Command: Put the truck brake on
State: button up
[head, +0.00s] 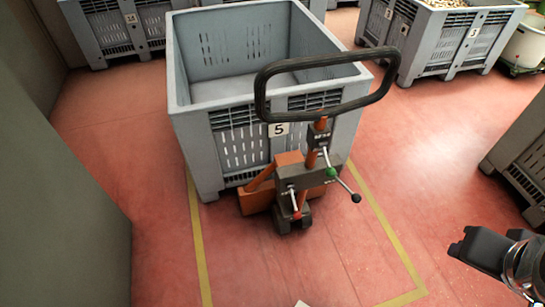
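An orange and dark grey hand pallet truck (300,180) stands in front of a grey crate numbered 5. Its black loop handle (262,95) stands raised in front of the crate. Below it are a lever with a green knob (331,172), a lever with a black knob (356,198) and a lever with a red knob (297,215). I cannot tell which is the brake or how it is set. My gripper (456,249) is at the lower right, well apart from the truck. Its fingers are too foreshortened to tell whether they are open.
The empty-looking crate 5 (183,98) stands behind the truck, within yellow floor lines (197,245). More grey crates stand at the back (95,35) and the back right (420,50), and one at the right edge (520,160). A grey-green wall (60,200) is at left. Red floor between is clear.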

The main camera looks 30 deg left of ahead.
aim_at(297, 213)
jog(key=z, duration=0.1)
jog(key=k, duration=0.85)
jog(key=u, duration=1.1)
jog(key=i, duration=0.5)
jog(key=z, duration=0.05)
